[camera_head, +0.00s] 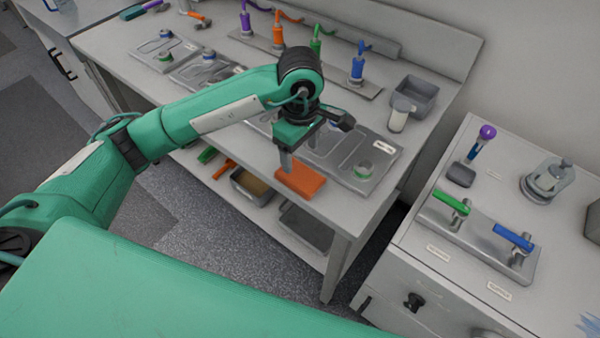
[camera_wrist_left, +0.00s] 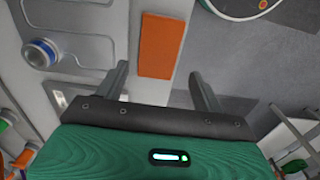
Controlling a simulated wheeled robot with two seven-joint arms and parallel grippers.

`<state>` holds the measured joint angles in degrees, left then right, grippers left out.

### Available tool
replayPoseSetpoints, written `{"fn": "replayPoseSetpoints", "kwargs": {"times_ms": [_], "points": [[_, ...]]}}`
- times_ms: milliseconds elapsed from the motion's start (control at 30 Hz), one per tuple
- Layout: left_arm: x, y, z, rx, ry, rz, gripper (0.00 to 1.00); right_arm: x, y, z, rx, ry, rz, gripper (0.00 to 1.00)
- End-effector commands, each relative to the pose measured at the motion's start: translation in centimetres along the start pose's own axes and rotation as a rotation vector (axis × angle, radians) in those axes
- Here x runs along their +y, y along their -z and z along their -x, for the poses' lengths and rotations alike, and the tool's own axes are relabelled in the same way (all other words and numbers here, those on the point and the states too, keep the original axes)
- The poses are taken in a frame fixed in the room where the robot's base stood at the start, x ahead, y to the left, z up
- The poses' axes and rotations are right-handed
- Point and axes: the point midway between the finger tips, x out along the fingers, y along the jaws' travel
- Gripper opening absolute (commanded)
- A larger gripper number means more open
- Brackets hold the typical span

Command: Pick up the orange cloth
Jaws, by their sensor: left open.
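The orange cloth (camera_head: 301,182) is a flat, folded rectangle lying at the front edge of the workbench. My left gripper (camera_head: 297,152) is above and just behind the cloth in the head view, pointing down. In the left wrist view the gripper (camera_wrist_left: 158,72) is open, with the orange cloth (camera_wrist_left: 158,43) showing between and beyond its two fingers. Nothing is held between the fingers. The gap between fingertips and cloth is hard to judge. My right gripper does not show in either view.
A metal tray (camera_head: 352,180) with a small round container lies right of the cloth. A grey bin (camera_head: 414,95) and a clear jar (camera_head: 399,115) stand behind. Bins lie on the lower shelf. A cabinet (camera_head: 395,265) with green- and blue-handled valves stands at right.

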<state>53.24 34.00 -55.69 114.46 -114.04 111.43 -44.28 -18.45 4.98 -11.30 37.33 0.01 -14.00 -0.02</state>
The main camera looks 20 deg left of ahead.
Motion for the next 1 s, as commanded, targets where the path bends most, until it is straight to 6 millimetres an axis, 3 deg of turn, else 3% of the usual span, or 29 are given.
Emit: {"fn": "replayPoseSetpoints", "kwargs": {"times_ms": [133, 400, 700, 1000], "points": [[0.0, 0.0, -1.9, -0.001, 0.002, 0.001, 0.69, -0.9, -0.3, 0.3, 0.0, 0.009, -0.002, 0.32], [0.0, 0.1, -3.5, -0.002, 0.003, 0.0, 0.69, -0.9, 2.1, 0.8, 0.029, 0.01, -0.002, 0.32], [0.1, 0.3, -7.2, -0.002, 0.002, -0.001, 0.69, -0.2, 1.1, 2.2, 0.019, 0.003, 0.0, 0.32], [0.1, 0.3, -7.8, 0.0, 0.0, -0.001, 0.69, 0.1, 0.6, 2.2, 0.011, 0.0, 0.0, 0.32]]}}
